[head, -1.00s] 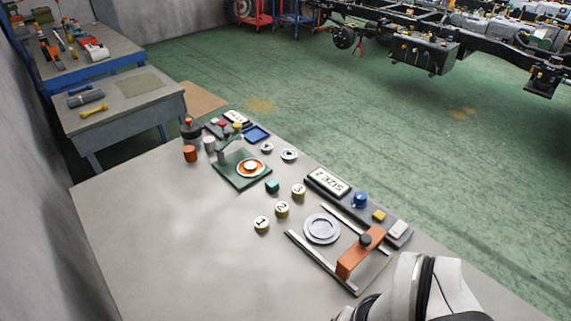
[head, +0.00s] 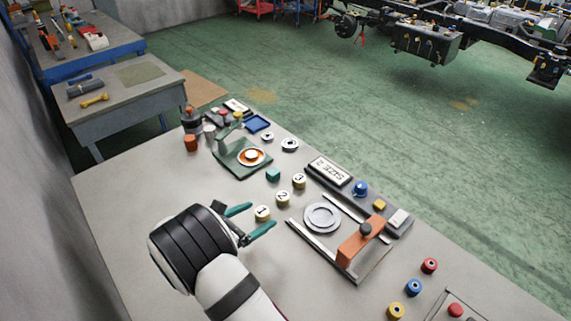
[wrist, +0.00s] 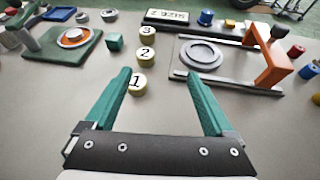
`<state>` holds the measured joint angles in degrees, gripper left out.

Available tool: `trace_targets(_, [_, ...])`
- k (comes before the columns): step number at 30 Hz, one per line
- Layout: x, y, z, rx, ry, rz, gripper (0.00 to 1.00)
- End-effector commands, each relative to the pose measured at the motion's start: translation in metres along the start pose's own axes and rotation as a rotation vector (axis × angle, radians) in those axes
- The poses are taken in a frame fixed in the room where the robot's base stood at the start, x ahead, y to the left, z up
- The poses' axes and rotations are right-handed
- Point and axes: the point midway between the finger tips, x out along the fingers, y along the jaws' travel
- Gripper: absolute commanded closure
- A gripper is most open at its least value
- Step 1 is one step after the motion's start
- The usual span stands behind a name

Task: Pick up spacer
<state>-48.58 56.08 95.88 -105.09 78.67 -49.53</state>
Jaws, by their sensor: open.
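Several pieces could be the spacer; I cannot tell which one is meant. Short pale-yellow cylinders marked 1 (head: 262,213), 2 (head: 284,198) and 3 (head: 299,181) stand in a diagonal row on the grey table. My gripper (head: 254,219) is open and empty, its green fingers pointing at cylinder 1. In the wrist view, cylinder 1 (wrist: 137,85) is beside the left fingertip, towards the inside of the jaws, and the finger hides its left edge. Cylinders 2 (wrist: 145,56) and 3 (wrist: 147,35) are farther out. Two small grey rings (head: 290,145) lie at the back.
An orange-bridged fixture (head: 365,243) with rails and a grey ring plate (head: 322,217) stands right of the cylinders. A green block (head: 273,174) and a green fixture (head: 240,166) are behind them. Coloured rollers (head: 413,287) stand at the right. The table's left part is clear.

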Motion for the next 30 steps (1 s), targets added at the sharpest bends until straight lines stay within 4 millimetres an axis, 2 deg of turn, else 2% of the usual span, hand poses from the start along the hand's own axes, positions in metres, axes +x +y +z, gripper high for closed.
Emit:
trace_targets(1, [-0.002, 0.01, -0.012, -0.052, -0.012, 0.038, 0.11])
trace_targets(4, [0.007, 0.018, -0.019, -0.093, -0.024, 0.067, 0.11])
trace_targets(12, [0.082, 0.022, -0.017, -0.089, -0.023, 0.064, 0.11])
trace_targets(17, [0.104, 0.024, -0.016, -0.088, -0.022, 0.064, 0.11])
trace_targets(24, [0.148, 0.031, -0.018, -0.088, -0.023, 0.063, 0.11])
trace_targets(30, [0.154, 0.031, -0.018, -0.088, -0.023, 0.065, 0.11])
